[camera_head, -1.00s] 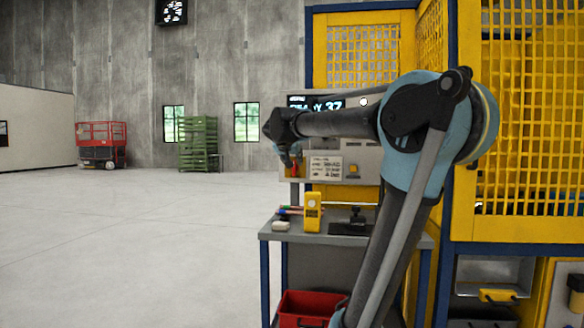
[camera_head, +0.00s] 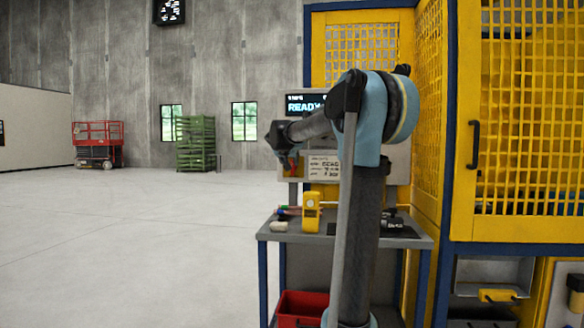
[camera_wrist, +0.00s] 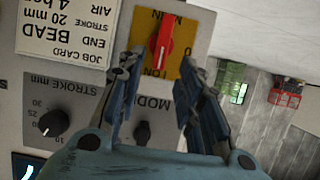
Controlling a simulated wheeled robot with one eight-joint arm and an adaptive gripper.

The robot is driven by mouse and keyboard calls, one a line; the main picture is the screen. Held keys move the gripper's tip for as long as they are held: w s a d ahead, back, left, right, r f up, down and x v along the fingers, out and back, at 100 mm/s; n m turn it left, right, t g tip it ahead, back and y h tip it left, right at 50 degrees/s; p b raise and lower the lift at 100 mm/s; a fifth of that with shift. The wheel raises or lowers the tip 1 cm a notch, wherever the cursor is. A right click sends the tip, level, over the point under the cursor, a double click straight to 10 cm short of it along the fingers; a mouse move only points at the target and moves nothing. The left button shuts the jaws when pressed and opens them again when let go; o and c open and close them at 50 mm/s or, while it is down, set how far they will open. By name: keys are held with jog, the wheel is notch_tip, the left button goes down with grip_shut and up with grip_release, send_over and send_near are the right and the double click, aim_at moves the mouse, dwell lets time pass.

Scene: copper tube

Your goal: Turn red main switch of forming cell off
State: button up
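The red main switch (camera_wrist: 163,42) is a red handle on a yellow plate (camera_wrist: 178,22), at the top middle of the wrist view, which shows the panel upside down. The handle lies along the picture's vertical, its lower end by the "I ON" mark; the "0" mark is to its right. My gripper (camera_wrist: 158,72) is open, with one finger on each side of the handle's lower end. I see no clear contact with the handle.
The panel also bears a stroke knob (camera_wrist: 52,122), a mode knob (camera_wrist: 142,132) and a job card (camera_wrist: 70,32). Below it stands a bench (camera_head: 300,236) with a yellow device (camera_head: 311,212).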

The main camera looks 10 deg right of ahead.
aim_at(292, 163)
jog(key=shift+x, duration=3.05)
grip_shut()
